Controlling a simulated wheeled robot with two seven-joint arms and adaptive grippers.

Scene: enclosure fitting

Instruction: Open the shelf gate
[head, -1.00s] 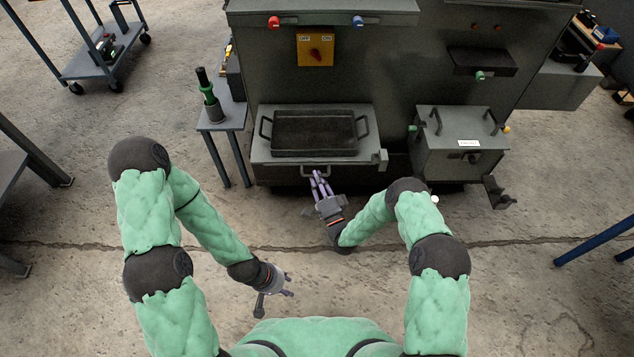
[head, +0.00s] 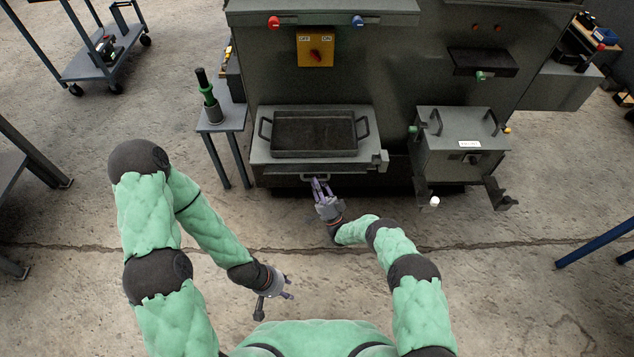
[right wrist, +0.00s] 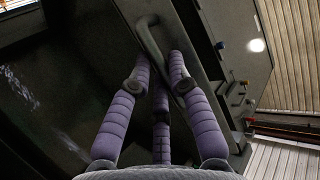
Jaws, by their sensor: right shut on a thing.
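The shelf (head: 262,158) sticks out from the front of the grey machine and bears a dark tray (head: 313,134). A grey bar handle (head: 308,179) sits at its front edge, on what looks like the gate; the gate's panel is hard to make out from above. In the right wrist view the handle (right wrist: 151,38) runs down between my purple fingers, on a dark grey panel. My right gripper (head: 320,184) is shut on the handle. My left gripper (head: 287,287) is empty, fingers apart, well away from the shelf over the floor.
A grey box (head: 460,160) with handles on top is to the right of the shelf. A small side table (head: 228,124) with a green and black tool (head: 209,100) stands at left. An orange switch plate (head: 315,50) is above. The floor in front is clear.

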